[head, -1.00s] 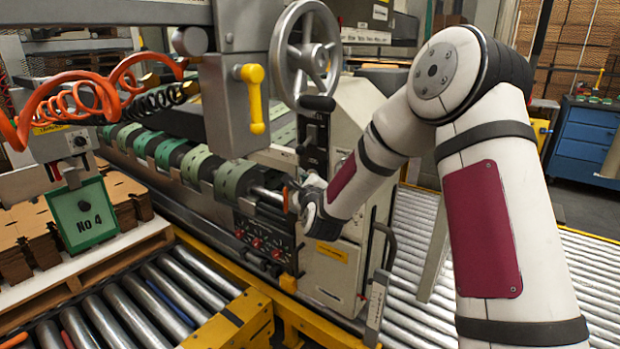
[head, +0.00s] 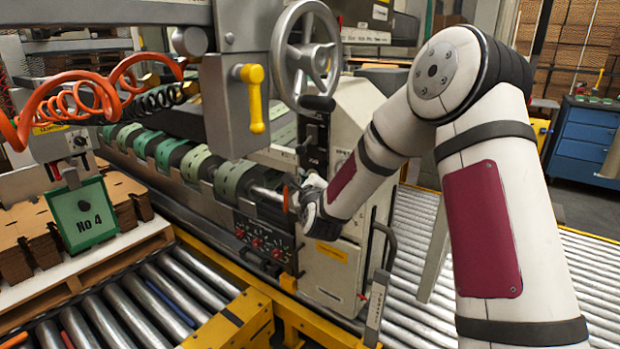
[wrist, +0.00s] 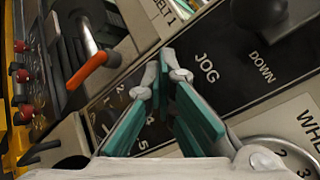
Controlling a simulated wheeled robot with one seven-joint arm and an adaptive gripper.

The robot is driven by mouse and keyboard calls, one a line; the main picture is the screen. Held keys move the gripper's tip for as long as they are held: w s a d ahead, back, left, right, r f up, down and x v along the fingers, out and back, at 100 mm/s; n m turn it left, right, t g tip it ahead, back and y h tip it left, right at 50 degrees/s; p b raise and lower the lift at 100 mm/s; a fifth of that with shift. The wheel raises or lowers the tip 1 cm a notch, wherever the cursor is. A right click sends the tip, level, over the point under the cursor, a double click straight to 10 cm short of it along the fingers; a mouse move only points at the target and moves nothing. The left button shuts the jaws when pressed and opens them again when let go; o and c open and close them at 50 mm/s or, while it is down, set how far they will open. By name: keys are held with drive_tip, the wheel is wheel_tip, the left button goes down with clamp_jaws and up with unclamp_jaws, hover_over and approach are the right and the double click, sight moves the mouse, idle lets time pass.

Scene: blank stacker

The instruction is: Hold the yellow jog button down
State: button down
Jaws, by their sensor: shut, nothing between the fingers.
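My gripper (wrist: 163,68) is shut and empty in the wrist view, its teal-padded fingers drawn together over a dark control panel (wrist: 262,82). The fingertips are beside the white "JOG" lettering, to its left. The yellow jog button does not show; the fingertips may cover it. I cannot tell whether they touch or press anything. In the head view my gripper (head: 303,197) is at the machine's front, partly hidden by my own wrist.
An orange-handled lever (wrist: 86,72) stands left of the fingers. A dark round knob (wrist: 258,12) rises near "DOWN". A metal dial (wrist: 283,152) is at lower right. In the head view, a handwheel (head: 308,58) and a yellow-handled lever (head: 253,95) are above the gripper.

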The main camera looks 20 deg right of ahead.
drive_tip(key=shift+a, duration=0.1)
idle(0.5)
drive_tip(key=shift+s+a, duration=0.55)
drive_tip(key=shift+a, duration=0.1)
drive_tip(key=s+a, duration=0.1)
drive_tip(key=a, duration=0.1)
drive_tip(key=s+a, duration=0.2)
drive_tip(key=shift+b, duration=0.3)
idle(0.4)
